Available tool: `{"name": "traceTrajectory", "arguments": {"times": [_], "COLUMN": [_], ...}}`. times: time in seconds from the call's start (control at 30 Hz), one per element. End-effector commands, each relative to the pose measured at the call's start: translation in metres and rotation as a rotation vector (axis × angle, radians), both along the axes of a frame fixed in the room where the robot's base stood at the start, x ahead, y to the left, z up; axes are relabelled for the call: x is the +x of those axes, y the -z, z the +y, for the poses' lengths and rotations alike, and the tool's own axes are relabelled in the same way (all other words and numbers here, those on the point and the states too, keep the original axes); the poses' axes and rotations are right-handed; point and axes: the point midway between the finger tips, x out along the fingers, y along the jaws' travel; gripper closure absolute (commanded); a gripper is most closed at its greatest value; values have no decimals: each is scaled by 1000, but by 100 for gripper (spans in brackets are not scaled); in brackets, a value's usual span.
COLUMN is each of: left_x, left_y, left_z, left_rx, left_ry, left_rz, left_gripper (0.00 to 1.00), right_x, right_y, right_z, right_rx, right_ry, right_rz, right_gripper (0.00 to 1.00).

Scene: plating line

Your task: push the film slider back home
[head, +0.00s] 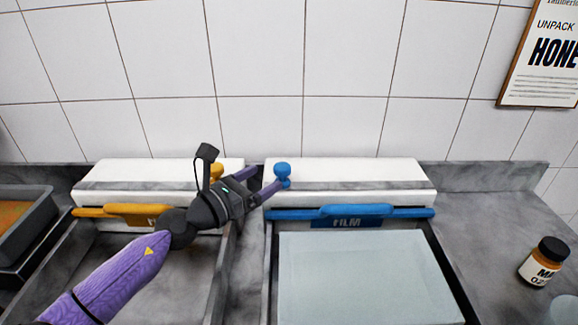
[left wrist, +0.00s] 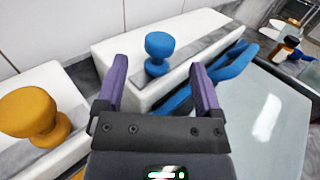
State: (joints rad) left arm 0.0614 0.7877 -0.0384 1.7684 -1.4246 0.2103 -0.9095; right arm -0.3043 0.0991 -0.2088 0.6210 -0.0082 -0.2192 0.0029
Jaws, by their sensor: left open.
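The film dispenser (head: 350,171) is a long white box at the back of the counter, with a blue bar labelled FILM (head: 345,212) along its front. Its slider is a blue knob (head: 282,171) at the left end of the box top. The blue knob also shows in the left wrist view (left wrist: 158,52). My left gripper (head: 268,182) is open and reaches to the knob from the left. In the left wrist view its two purple fingers (left wrist: 158,85) point at the box, with the knob beyond and between them. I cannot tell whether they touch it. My right gripper is not in view.
A second white dispenser (head: 125,171) with an orange bar (head: 130,209) and an orange knob (left wrist: 34,112) stands to the left. A pale sheet (head: 365,280) lies before the film bar. A labelled jar (head: 543,262) stands at the right. A grey tray (head: 22,222) is far left.

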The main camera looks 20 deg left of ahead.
Motion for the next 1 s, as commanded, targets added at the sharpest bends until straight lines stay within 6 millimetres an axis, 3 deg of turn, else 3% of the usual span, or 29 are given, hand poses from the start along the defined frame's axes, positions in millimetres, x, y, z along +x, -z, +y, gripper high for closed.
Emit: {"name": "traceTrajectory", "arguments": {"times": [0.2,0.33,0.73,0.77,1.0], "left_x": [45,63,74,74,73], "left_y": [-2,0,-1,-1,-1], "left_z": [-15,-22,-26,-26,-26], "left_rx": [-3,-2,1,1,1], "left_ry": [-1,0,1,1,1], "left_rz": [-4,-2,0,0,0], "left_gripper": [14,14,14,16,67], "right_x": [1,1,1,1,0], "right_y": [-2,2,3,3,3], "right_z": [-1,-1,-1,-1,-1], "right_rx": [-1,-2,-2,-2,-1], "right_ry": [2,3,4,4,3], "right_rz": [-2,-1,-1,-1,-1], "right_gripper": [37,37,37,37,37]}}
